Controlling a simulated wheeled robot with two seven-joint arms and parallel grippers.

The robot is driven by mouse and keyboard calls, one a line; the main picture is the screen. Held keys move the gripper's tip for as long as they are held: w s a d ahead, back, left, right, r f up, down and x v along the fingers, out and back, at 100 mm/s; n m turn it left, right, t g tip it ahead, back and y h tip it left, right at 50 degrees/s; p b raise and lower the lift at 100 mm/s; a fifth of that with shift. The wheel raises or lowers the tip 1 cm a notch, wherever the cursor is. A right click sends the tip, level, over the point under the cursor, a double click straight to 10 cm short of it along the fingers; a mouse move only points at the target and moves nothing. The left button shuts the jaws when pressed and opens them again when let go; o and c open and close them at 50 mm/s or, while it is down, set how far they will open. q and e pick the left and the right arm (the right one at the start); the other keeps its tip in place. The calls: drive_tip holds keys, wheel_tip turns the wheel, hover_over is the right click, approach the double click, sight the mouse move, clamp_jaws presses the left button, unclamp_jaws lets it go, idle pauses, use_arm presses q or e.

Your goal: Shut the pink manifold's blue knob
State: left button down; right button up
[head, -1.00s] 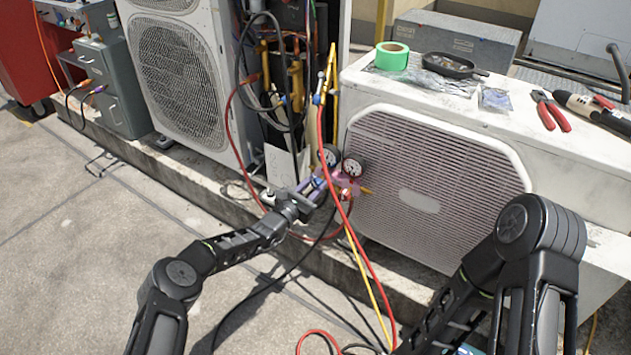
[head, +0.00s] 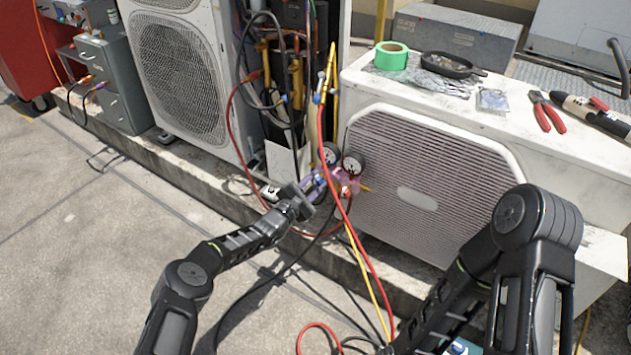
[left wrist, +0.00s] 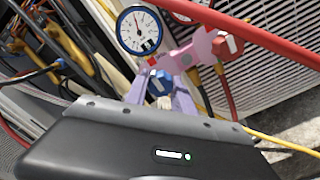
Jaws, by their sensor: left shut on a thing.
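The pink manifold (head: 353,184) stands in front of the right condenser, with two round gauges (head: 352,163) on top. It also shows in the left wrist view (left wrist: 192,54). Its blue knob (left wrist: 160,86) sits between the purple fingers of my left gripper (left wrist: 160,96), which is shut on it. In the head view my left gripper (head: 317,184) reaches the manifold's left side. The manifold's red knob (left wrist: 228,45) is free, to the right. The fingers partly hide the blue knob. My right arm is at the lower right; its gripper is not in view.
Red and yellow hoses (head: 362,250) hang in front of the manifold and run down to the ground. The white condenser (head: 430,190) is close behind. Green tape (head: 391,56), a black pan (head: 454,65) and red pliers (head: 547,111) lie on top of it. Open concrete lies at left.

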use_arm(q)
drive_tip(key=c, duration=1.1)
unclamp_jaws()
drive_tip(key=shift+o, duration=0.2)
drive_tip(key=shift+s+a+r+p, duration=0.15)
drive_tip(key=shift+s+a+p, duration=0.3)
drive_tip(key=shift+p, duration=0.2)
drive_tip(key=p+v, duration=0.3)
drive_tip(key=v, duration=0.3)
drive_tip(key=shift+s+p, duration=0.3)
drive_tip(key=shift+a, duration=0.1)
